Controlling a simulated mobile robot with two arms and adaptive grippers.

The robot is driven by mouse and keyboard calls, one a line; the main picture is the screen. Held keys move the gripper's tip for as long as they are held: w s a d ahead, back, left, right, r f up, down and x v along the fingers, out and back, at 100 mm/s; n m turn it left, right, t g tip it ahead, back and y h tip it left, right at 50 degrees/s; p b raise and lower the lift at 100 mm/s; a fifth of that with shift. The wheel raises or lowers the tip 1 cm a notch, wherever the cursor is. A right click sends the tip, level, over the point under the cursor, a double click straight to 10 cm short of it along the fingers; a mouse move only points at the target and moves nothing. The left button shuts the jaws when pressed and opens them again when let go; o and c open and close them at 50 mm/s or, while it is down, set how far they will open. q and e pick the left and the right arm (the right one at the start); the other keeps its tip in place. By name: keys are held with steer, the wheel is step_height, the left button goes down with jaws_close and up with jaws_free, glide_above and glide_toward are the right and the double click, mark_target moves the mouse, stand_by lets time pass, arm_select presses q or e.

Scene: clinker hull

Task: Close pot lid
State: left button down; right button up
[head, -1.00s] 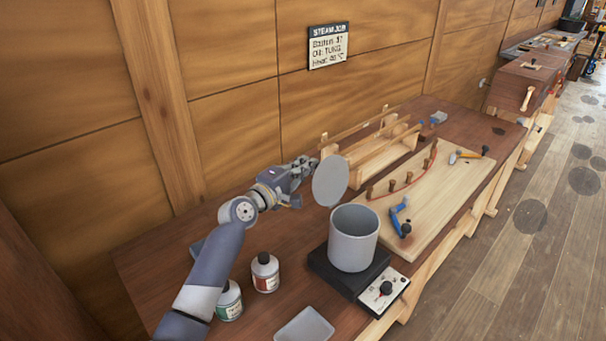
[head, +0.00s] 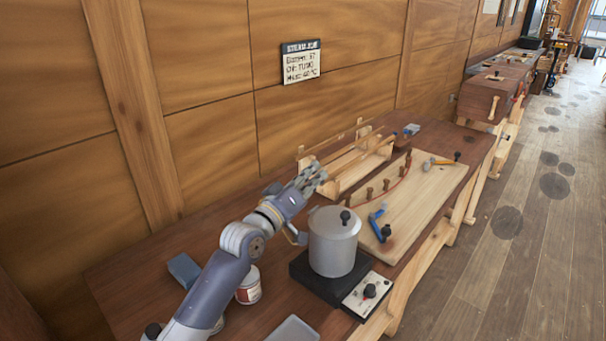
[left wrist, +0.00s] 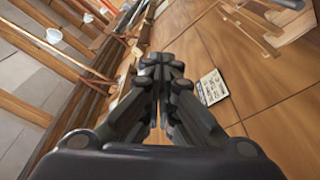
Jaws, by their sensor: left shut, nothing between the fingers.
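The grey pot (head: 332,251) stands on a black hot plate. Its grey lid (head: 333,220) with a dark knob (head: 345,216) lies flat over the pot's mouth. My left gripper (head: 314,178) is above and behind the pot, to the left of the knob, apart from the lid. Its fingers are shut and empty; in the left wrist view the fingertips (left wrist: 160,68) meet. The pot does not clearly show in the left wrist view. My right gripper is not in view.
The hot plate's control panel (head: 366,295) faces front right. A pale board (head: 425,195) with pegs and blue tools lies right of the pot. A wooden rack (head: 350,165) stands behind. A tin (head: 249,287) and a blue block (head: 184,268) are near my left arm.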

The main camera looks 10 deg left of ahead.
mark_target(341, 231)
arm_select(q)
steer(key=s+d+f+m, duration=0.1)
steer(key=m, duration=0.1)
steer(key=s+d+f+m+h+b, duration=0.1)
steer(key=d+m, duration=0.1)
steer(key=m, duration=0.1)
steer(key=s+d+f+m+b, duration=0.1)
steer(key=d+m, duration=0.1)
steer(key=shift+s+d+f+h, duration=0.1)
steer(key=shift+s+f+h, duration=0.1)
steer(key=shift+h, duration=0.2)
steer(key=shift+s+d+f+m+g+h+b, duration=0.2)
steer(key=shift+d+f+m+b, duration=0.2)
steer(key=shift+m, duration=0.35)
steer(key=shift+s+d+f+m+g+h+b, duration=0.1)
steer(key=shift+s+d+f+m+b, duration=0.15)
steer(key=shift+f+m, duration=0.4)
steer(key=shift+s+d+f+m+g+h+b, duration=0.1)
steer(key=shift+s+d+f+m+b, duration=0.2)
steer(key=shift+m, duration=0.6)
steer(key=shift+w+d+r, duration=0.1)
